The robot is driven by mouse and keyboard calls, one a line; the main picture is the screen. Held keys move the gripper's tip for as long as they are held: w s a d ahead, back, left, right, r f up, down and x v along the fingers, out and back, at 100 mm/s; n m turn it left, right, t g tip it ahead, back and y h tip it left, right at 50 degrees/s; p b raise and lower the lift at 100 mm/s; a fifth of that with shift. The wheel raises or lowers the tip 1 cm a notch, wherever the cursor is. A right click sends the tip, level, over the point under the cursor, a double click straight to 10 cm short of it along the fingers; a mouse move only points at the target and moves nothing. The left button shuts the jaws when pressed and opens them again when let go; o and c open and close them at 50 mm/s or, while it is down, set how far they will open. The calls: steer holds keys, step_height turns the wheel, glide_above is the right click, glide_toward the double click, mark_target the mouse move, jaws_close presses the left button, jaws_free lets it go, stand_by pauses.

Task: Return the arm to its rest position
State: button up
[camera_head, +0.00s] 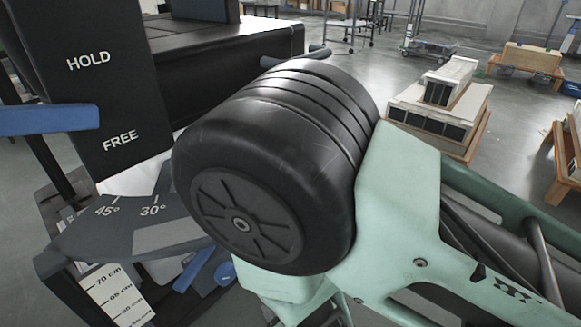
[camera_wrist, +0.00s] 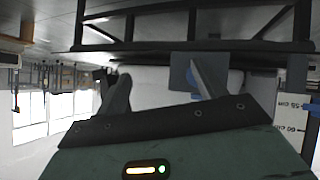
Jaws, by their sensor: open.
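My gripper (camera_wrist: 160,84) shows in the wrist view with its two fingers spread wide apart. Nothing is held between them. A blue part (camera_wrist: 180,72) lies behind the right finger; I cannot tell whether they touch. In the head view my arm's thick black joint and mint-green links fill the middle and lower right. My gripper cannot be made out there.
At left in the head view stands a black panel (camera_head: 92,75) marked HOLD and FREE, with a blue bar (camera_head: 48,119) across it. Below are an angle plate (camera_head: 130,232) and a centimetre scale (camera_head: 113,292). Loaded wooden pallets (camera_head: 440,105) stand back right on open floor.

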steer(key=s+d+r+m+g+h+p, duration=0.15)
steer(key=r+g, duration=0.25)
steer(key=r, duration=0.4)
steer(key=s+d+r+m+g+y, duration=0.1)
steer(key=s+r+g, duration=0.15)
steer(key=r, duration=0.55)
steer(key=s+d+r+g+h, duration=0.2)
steer(key=s+d+r, duration=0.1)
steer(key=d+r, duration=0.35)
steer(key=s+d+r+g+h, duration=0.1)
steer(key=s+d+r+h, duration=0.1)
steer(key=s+d+r, duration=0.4)
step_height(320, 180, up, 37)
steer(key=w+p, duration=0.2)
steer(key=p, duration=3.6)
steer(key=shift+d+n+p, duration=0.15)
steer(key=shift+n+p, duration=0.2)
steer(key=shift+n, duration=0.1)
